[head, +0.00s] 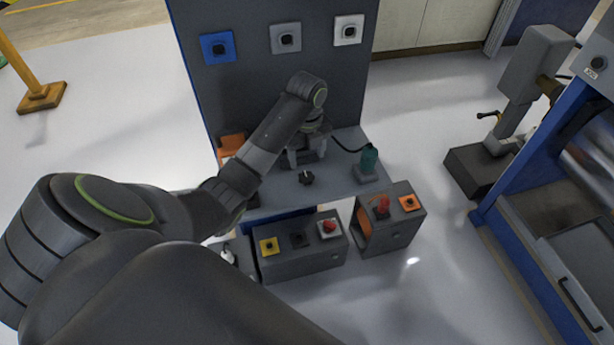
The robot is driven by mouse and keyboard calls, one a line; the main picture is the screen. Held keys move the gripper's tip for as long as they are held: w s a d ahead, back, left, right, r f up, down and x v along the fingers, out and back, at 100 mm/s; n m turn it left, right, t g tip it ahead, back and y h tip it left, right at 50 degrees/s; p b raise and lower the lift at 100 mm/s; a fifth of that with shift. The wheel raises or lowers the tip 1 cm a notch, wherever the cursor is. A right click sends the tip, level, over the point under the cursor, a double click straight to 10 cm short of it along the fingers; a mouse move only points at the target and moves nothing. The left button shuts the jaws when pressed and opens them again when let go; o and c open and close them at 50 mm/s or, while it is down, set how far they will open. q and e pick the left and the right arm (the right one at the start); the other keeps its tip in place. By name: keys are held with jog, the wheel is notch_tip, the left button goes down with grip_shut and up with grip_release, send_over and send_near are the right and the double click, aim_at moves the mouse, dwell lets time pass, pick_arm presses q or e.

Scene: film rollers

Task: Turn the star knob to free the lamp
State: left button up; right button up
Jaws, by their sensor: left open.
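A small black knob (306,178), likely the star knob, stands on the grey bench top (340,183) near its front edge. My left gripper (307,157) points down over the bench just behind the knob. Its two fingers are apart, and I see nothing held between them. A green cylinder (369,159), possibly the lamp, stands upright on a small grey base at the right of the bench, with a black cable running to it. The gripper is left of it and apart from it. My right gripper is out of view.
A dark back panel carries a blue (217,47), a grey (286,38) and a white switch plate (348,30). Grey control boxes (300,262) with buttons stand below the bench front. An orange item (232,143) is at the bench's left. A blue-framed machine (530,160) stands at right.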

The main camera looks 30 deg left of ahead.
aim_at(307, 175)
pick_arm(q)
notch_tip(307, 175, down, 8)
jog(key=shift+r+b, duration=0.1)
jog(key=shift+b, duration=0.25)
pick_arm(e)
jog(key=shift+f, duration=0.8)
pick_arm(q)
jog(key=c, duration=1)
jog(key=shift+r+n+p, duration=0.2)
jog(key=shift+n+p, duration=0.2)
jog(key=shift+p, duration=0.35)
jog(key=n+p, duration=0.7)
jog(key=p, duration=0.1)
jog(key=shift+w+r+n, duration=0.1)
jog(key=shift+n, duration=0.2)
jog(key=n+p, duration=0.3)
jog(key=n, duration=0.2)
jog(key=shift+w+p, duration=0.1)
jog(key=shift+p, duration=0.3)
jog(key=n+p, duration=0.1)
jog(key=n, duration=0.1)
jog(key=n+p, duration=0.1)
jog(key=n, duration=0.2)
jog(key=shift+a+f, duration=0.1)
jog(key=shift+f, duration=0.1)
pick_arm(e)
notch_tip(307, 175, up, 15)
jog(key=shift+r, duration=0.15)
